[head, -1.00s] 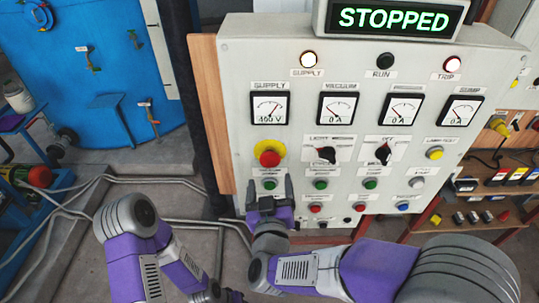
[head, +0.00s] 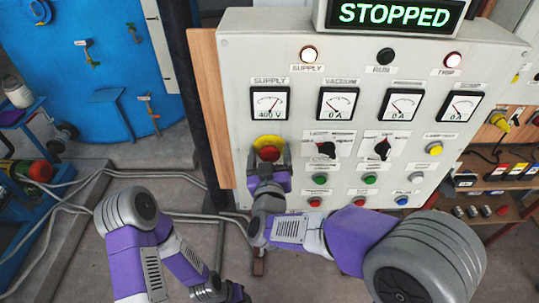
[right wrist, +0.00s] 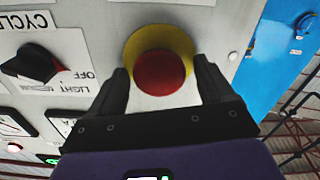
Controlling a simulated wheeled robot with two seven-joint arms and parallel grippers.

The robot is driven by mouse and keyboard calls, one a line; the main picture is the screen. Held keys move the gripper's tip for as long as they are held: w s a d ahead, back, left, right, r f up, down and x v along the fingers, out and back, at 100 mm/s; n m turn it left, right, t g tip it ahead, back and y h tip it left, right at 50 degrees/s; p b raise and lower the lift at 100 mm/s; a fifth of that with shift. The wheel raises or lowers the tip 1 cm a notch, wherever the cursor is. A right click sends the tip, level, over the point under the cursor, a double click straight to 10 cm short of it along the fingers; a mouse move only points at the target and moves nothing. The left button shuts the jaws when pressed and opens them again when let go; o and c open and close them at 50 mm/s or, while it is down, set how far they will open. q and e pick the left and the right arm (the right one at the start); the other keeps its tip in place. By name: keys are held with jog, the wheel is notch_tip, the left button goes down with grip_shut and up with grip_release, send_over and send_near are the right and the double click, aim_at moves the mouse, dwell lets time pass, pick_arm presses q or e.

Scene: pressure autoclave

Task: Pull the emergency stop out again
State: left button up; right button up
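The emergency stop is a red mushroom button (head: 269,153) on a yellow round plate (head: 268,142), at the left of the grey control panel (head: 235,60). In the right wrist view the red button (right wrist: 160,72) sits in front of the yellow plate (right wrist: 140,38). My right gripper (head: 268,160) is just below and in front of the button in the head view. In the right wrist view its open fingers (right wrist: 164,80) stand on either side of the button, with gaps visible. My left gripper (head: 228,292) is low at the bottom edge, its fingers not clearly visible.
A display (head: 394,15) above the panel reads STOPPED. A black rotary switch (head: 326,149) is right of the button. Green buttons (head: 320,180) lie below. Cables run across the floor at left.

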jog(key=c, duration=1.4)
jog(key=shift+o, duration=0.2)
jog(key=shift+s+f, duration=0.15)
jog(key=shift+s, duration=0.45)
pick_arm(q)
jog(key=shift+s+f, duration=0.1)
jog(key=shift+s, duration=0.25)
pick_arm(e)
jog(key=o, duration=1.4)
pick_arm(q)
jog(key=shift+f, duration=0.15)
pick_arm(e)
jog(key=s, duration=0.7)
jog(key=shift+s, duration=0.3)
